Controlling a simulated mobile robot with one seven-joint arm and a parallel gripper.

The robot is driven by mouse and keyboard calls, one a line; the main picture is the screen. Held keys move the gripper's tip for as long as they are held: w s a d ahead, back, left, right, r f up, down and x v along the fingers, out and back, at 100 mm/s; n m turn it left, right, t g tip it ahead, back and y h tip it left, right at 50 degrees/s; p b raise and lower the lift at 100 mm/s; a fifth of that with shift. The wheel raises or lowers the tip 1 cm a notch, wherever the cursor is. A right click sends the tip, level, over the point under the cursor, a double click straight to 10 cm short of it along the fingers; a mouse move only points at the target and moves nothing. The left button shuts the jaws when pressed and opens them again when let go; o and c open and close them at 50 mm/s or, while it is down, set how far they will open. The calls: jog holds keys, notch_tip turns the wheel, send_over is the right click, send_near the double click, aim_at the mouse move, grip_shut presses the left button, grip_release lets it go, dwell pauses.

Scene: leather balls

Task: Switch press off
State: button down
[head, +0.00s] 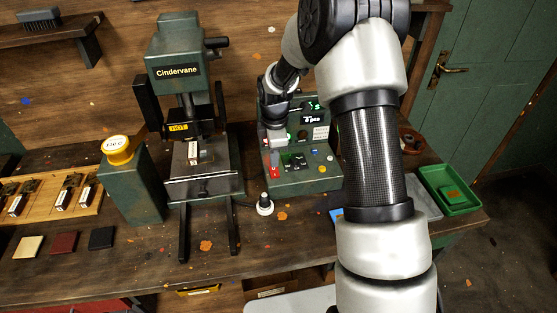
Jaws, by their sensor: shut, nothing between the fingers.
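The dark green press (182,60), labelled "Cindervane", stands on the bench left of centre. A yellow "HOT" label (178,128) is on it. To its right stands a green control box (310,178) with a small lit green display (313,106) and several buttons and knobs. A red control (274,171) shows at the left of its sloping face. My gripper (275,151) is shut and empty at the left of the box, just above the red control. The fingertips are small here, and I cannot tell whether they touch it. My arm hides part of the box's surroundings.
A green post with a yellow button (118,149) stands left of the press. A wooden rack (86,203) and leather swatches (64,242) lie further left. A small white-and-black knob (265,204) stands before the box. A green tray (449,189) is at the right edge.

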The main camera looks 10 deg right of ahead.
aim_at(274, 169)
notch_tip(274, 169, up, 10)
jog(key=s+b, duration=0.1)
jog(key=shift+s, duration=0.1)
jog(key=b, duration=0.4)
jog(key=w+b, duration=0.1)
jog(key=b, duration=0.3)
jog(key=shift+w+d+r+b, duration=0.2)
jog(key=shift+r+b, duration=0.05)
jog(key=shift+b, duration=0.15)
jog(key=f, duration=0.4)
jog(key=w+f+b, duration=0.1)
jog(key=f, duration=0.9)
jog(key=shift+w, duration=0.35)
